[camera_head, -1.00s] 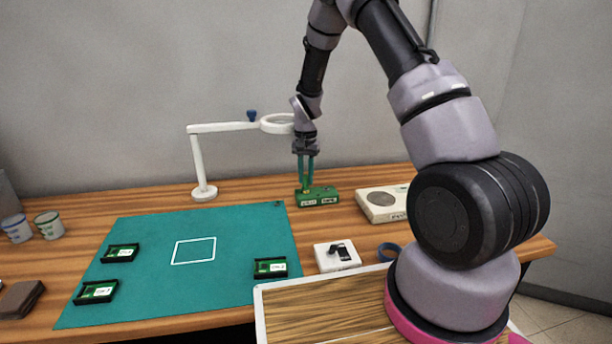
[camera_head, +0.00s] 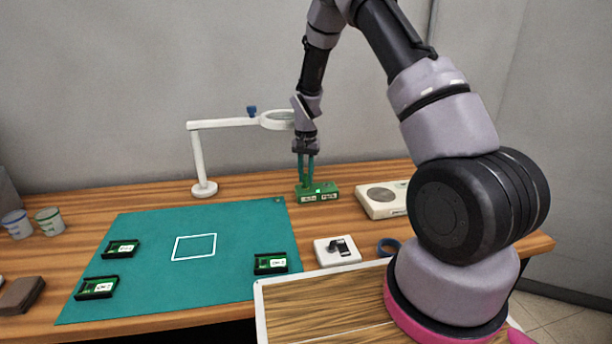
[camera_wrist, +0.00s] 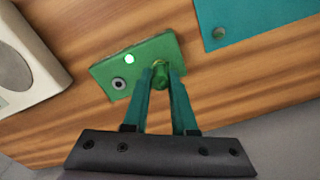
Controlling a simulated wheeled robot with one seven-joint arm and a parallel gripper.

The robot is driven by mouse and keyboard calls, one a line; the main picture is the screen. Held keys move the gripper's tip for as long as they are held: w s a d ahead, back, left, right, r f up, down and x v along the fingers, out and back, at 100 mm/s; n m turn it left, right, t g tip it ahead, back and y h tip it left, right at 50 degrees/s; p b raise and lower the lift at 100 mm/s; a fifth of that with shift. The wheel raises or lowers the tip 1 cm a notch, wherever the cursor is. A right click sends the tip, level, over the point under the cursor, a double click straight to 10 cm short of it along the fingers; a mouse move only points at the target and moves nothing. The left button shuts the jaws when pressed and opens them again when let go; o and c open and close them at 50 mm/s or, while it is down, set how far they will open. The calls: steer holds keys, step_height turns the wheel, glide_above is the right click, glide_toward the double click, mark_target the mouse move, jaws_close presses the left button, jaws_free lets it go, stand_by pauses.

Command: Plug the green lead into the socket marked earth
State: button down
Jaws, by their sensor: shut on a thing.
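A green socket box (camera_head: 326,189) stands on the table near the back, with two white labels on its front that are too small to read. In the wrist view its top (camera_wrist: 146,50) shows a bright lit lamp (camera_wrist: 129,59) and an empty round socket (camera_wrist: 118,83). My gripper (camera_wrist: 161,72) is shut on the green lead's plug (camera_wrist: 160,78), at the end of the box away from the empty socket. The plug appears seated in the box there; the fingers partly hide it. In the head view my gripper (camera_head: 305,179) points straight down at the box's left part.
A pale device with a round pad (camera_head: 379,205) stands right of the box. A white magnifier lamp (camera_head: 203,170) is to the left. A teal mat (camera_head: 150,275) with several green boards, and a white block (camera_head: 337,258), lie in front. The table around the box is clear.

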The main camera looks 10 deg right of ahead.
steer(key=c, duration=0.6)
jaws_free()
steer(key=shift+c, duration=0.2)
steer(key=s+d+r+t, duration=0.1)
steer(key=s+r, duration=0.3)
steer(key=r, duration=0.6)
steer(key=s+d+r+t+y, duration=0.1)
steer(key=s+r, duration=0.2)
steer(key=r, duration=0.7)
steer(key=s+d+r+t, duration=0.15)
steer(key=s+r, duration=0.25)
steer(key=r, duration=0.6)
steer(key=s+d+r+t, duration=0.1)
steer(key=s+r, duration=0.3)
steer(key=s, duration=0.6)
steer(key=s+d+r+n+t+y, duration=0.1)
steer(key=s+r, duration=0.3)
steer(key=s, duration=0.6)
steer(key=shift+d+t, duration=0.15)
steer(key=shift+t, duration=0.7)
